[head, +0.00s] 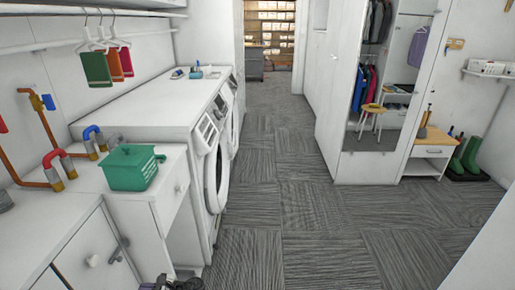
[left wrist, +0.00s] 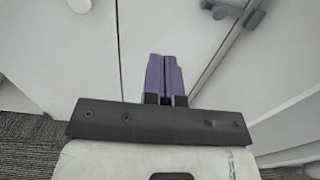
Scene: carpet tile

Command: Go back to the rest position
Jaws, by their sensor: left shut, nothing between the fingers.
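My left gripper (left wrist: 165,80) shows in the left wrist view with its two purple fingers together and nothing between them. It points toward white cabinet fronts, and I cannot tell how far off they are. In the head view a dark shape is cut off at the bottom edge by the drawer cabinet, and I cannot tell if it is part of my arm. My right gripper is not in view.
A mirrored wardrobe (head: 372,120), a small cabinet (head: 432,150) and green boots (head: 467,155) stand at the right. The carpet aisle (head: 285,200) is clear.

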